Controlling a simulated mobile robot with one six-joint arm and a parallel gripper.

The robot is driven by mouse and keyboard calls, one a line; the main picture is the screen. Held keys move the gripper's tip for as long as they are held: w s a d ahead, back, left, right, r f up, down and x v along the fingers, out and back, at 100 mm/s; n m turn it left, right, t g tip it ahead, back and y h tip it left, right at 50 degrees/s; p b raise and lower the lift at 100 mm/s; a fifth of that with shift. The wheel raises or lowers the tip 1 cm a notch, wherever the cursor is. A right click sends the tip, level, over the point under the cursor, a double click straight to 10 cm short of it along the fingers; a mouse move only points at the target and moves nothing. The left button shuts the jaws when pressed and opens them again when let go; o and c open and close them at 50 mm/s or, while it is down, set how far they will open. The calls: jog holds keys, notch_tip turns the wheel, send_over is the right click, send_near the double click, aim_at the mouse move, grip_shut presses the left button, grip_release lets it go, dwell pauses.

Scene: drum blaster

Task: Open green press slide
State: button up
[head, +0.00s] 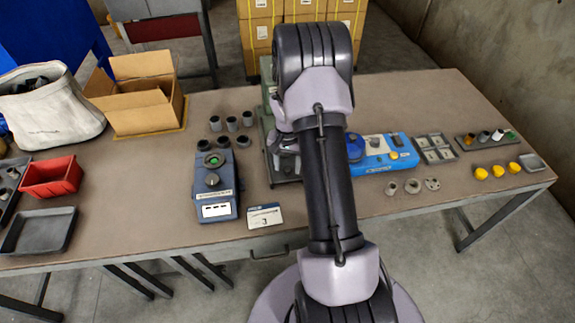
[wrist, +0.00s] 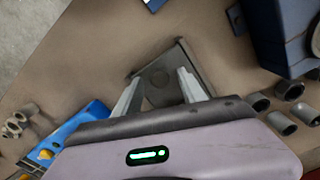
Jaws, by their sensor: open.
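The green press (head: 268,92) stands at the middle of the table, mostly hidden behind my arm. Its dark base (head: 270,172) shows at the left of the arm. In the wrist view a flat grey plate (wrist: 180,52) with a round mark lies below the fingers; it looks like part of the press base. My gripper (wrist: 158,76) is open above that plate, its two fingers apart and nothing between them. Whether the fingertips touch the plate, I cannot tell. The slide itself cannot be clearly made out.
A blue unit (head: 216,187) with a green button stands left of the press, with several grey cups (head: 231,124) behind it. A small label card (head: 265,217) stands in front. A cardboard box (head: 140,107) is farther left.

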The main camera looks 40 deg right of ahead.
notch_tip(320, 180, up, 17)
jog(key=p, duration=0.4)
jog(key=shift+p, duration=0.4)
